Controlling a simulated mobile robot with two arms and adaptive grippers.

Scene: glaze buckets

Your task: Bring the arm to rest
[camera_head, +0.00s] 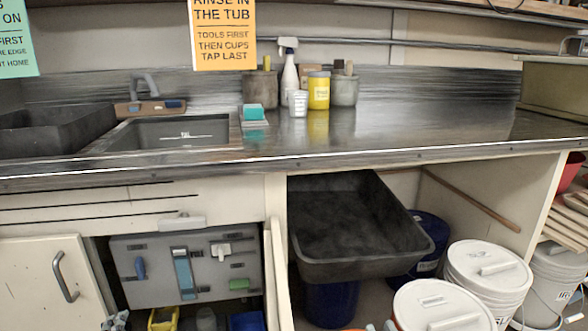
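White lidded buckets (490,268) stand at the lower right, and one in front (440,306) is cut off by the bottom edge.
A sink (180,132) and a dark basin (55,130) are at the left. A spray bottle (288,72), a yellow jar (318,90) and a white cup (298,103) stand at the back. A cabinet door (45,280) is lower left.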

